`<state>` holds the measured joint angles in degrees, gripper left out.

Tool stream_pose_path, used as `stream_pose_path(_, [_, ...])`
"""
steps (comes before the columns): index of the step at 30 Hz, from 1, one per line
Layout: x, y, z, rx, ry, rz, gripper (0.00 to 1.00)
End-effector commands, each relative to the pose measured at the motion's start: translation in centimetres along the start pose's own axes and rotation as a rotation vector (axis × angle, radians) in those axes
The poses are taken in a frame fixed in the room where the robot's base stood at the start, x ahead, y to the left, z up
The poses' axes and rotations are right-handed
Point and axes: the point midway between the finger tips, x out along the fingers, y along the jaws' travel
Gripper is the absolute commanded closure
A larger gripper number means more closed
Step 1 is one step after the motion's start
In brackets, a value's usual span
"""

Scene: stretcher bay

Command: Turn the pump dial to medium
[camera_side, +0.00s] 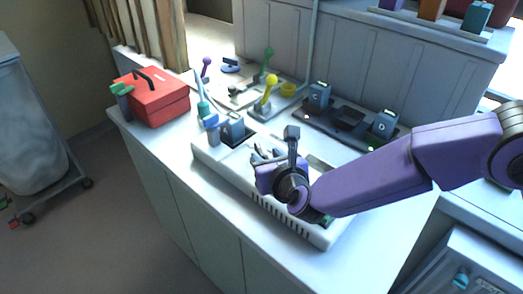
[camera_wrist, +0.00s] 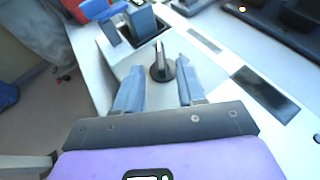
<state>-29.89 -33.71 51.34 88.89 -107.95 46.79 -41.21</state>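The pump is a long white console (camera_side: 212,158) on the counter in the side view; its white top also shows in the wrist view (camera_wrist: 215,72). A dial (camera_wrist: 160,68) with a round black base and a raised grey pointer stands on it. The pointer points roughly up the picture. My gripper (camera_wrist: 160,66) is open, with its two blue-grey fingers on either side of the dial and gaps showing between. I cannot make out any setting marks.
A dark rectangular panel (camera_wrist: 266,92) lies right of the dial, and a blue block (camera_wrist: 141,20) stands beyond it. A red toolbox (camera_side: 157,98) sits at the counter's left end. A black dock (camera_side: 348,119) with grey-blue units and a tray of coloured levers (camera_side: 240,97) stand behind the console.

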Motion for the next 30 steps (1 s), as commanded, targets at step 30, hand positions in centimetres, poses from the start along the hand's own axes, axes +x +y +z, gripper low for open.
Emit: stream_pose_path(30, [5.0, 0.1, 0.0, 0.0, 0.0, 0.001, 1.0])
